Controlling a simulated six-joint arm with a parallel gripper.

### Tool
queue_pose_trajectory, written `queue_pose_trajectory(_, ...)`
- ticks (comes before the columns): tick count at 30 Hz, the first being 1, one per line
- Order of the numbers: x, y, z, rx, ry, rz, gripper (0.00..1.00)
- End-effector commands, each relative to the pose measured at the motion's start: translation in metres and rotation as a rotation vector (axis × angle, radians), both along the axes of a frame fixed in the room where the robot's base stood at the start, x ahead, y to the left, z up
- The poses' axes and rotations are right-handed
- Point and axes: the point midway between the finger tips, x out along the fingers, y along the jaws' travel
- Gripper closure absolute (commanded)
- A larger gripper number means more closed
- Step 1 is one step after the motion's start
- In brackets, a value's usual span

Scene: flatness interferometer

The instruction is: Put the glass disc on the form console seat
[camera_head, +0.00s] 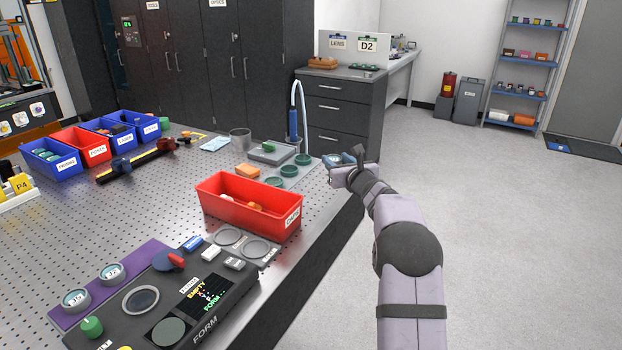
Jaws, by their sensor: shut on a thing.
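The form console (218,322) is the dark box at the front left, labelled FORM, with a small screen (205,295) reading EMPTY and FORM. A ringed round seat (140,299) is on its top, with nothing visible on it. A flat grey-green circle (168,332) lies in front of that. My gripper (340,168) is over the table's right edge, far from the console. It is shut on a small blue-grey round piece (333,160), which looks like the glass disc; my fingers partly hide it.
A red bin (248,221) stands between my gripper and the console. Two labelled round pieces (112,272) sit on a purple mat (95,291). Blue and red bins line the left.

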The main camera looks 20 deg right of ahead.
Motion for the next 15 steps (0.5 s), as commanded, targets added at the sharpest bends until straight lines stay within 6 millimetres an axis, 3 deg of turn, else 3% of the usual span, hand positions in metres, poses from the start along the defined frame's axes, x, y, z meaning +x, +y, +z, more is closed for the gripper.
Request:
queue_pose_trajectory(7, 0.003, 0.004, 0.0, 0.002, 0.002, -0.002, 0.87)
queue_pose_trajectory(15, 0.003, 0.004, -0.037, 0.003, 0.004, -0.001, 0.87)
